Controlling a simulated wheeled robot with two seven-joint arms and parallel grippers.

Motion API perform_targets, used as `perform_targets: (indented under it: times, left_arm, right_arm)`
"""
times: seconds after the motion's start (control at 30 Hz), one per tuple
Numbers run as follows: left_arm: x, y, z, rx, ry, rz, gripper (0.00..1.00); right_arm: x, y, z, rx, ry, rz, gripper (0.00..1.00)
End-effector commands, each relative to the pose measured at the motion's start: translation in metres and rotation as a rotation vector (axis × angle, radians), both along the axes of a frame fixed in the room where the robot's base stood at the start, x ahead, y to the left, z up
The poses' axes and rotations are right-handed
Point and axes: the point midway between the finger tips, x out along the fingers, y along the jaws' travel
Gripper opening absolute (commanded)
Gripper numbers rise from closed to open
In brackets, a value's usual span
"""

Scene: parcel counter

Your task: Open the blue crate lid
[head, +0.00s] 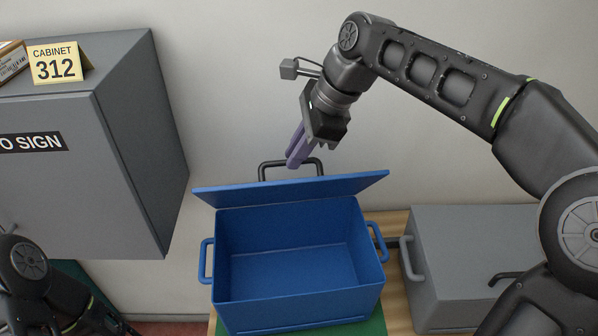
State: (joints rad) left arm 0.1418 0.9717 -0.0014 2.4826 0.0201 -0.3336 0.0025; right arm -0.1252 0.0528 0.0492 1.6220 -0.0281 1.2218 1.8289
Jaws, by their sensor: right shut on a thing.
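The blue crate (290,307) stands open on a green mat, and its inside looks empty. Its blue lid (290,187) is raised at the back edge and shows as a narrow slanted band, higher at the right. A black bar handle (264,168) rises behind the lid's upper edge. My right gripper (294,160) reaches down from the upper right, its purple fingers shut on the handle. The fingers cover part of the bar. My left arm shows at the lower left, but its gripper is out of view.
A grey cabinet (100,170) with a yellow "CABINET 312" sign (57,62) on top stands at the left. A grey box (475,250) with a handle sits close to the crate's right on the wooden counter (397,300). A plain wall is behind.

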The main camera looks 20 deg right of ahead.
Motion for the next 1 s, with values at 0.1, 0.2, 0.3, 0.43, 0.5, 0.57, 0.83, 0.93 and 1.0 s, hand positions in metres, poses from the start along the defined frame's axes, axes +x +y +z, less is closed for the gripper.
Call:
perform_targets:
  times: [0.1,0.2,0.3,0.43,0.5,0.57,0.83,0.93,1.0]
  left_arm:
    - [0.0,0.0,0.0,0.001,0.0,0.0,0.36]
    - [0.0,0.0,0.0,0.001,0.0,0.0,0.36]
    - [0.0,0.0,0.0,0.001,0.0,0.0,0.36]
    - [0.0,0.0,0.0,0.0,0.0,0.0,0.36]
    - [0.0,0.0,0.0,0.0,-0.001,0.0,0.36]
    - [0.0,0.0,0.0,0.0,-0.001,0.0,0.36]
    - [0.0,0.0,0.0,0.0,-0.001,0.0,0.36]
    - [0.0,0.0,0.0,0.0,-0.001,0.0,0.36]
    - [0.0,0.0,0.0,0.0,-0.001,0.0,0.36]
  right_arm:
    - [0.027,-0.005,0.001,-0.003,0.005,-0.002,0.0]
    - [0.035,-0.007,0.003,-0.004,0.006,-0.002,0.0]
    - [0.035,-0.007,0.002,-0.004,0.007,-0.001,0.0]
    - [0.034,-0.007,0.002,-0.005,0.008,-0.001,0.0]
    - [0.034,-0.007,0.002,-0.005,0.008,-0.001,0.0]
    - [0.034,-0.007,0.001,-0.004,0.009,-0.001,0.0]
    - [0.034,-0.007,0.001,-0.006,0.011,-0.002,0.0]
    - [0.034,-0.008,0.0,-0.006,0.011,-0.002,0.0]
    - [0.034,-0.008,0.0,-0.006,0.011,-0.002,0.0]
